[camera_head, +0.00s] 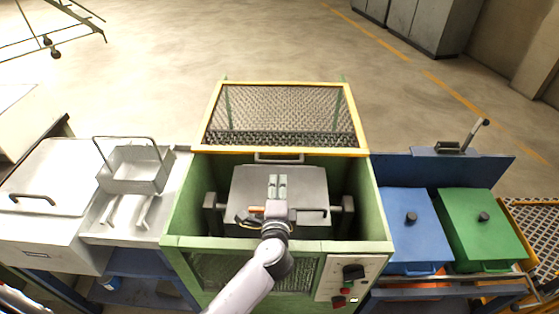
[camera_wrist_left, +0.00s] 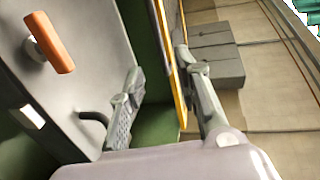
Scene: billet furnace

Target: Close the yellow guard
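The yellow guard (camera_head: 361,118), a yellow frame with wire mesh, stands raised at the back of the green machine (camera_head: 180,215). A grey handle bar (camera_head: 280,160) shows at its lower edge. My left gripper (camera_head: 278,180) is over the machine's opening, just in front of that edge, with its fingers pointing toward the guard. In the left wrist view my left gripper (camera_wrist_left: 157,55) has its fingers apart, and the guard's yellow edge (camera_wrist_left: 172,70) shows between them. I cannot tell whether they touch it. My right gripper is not in view.
A grey block (camera_head: 305,185) with an orange-gripped handle (camera_wrist_left: 50,42) fills the machine's opening below my gripper. A control panel (camera_head: 350,280) is at the front right. A wire-handled basket (camera_head: 135,172) stands left; blue (camera_head: 405,225) and green (camera_head: 475,230) lidded boxes stand right.

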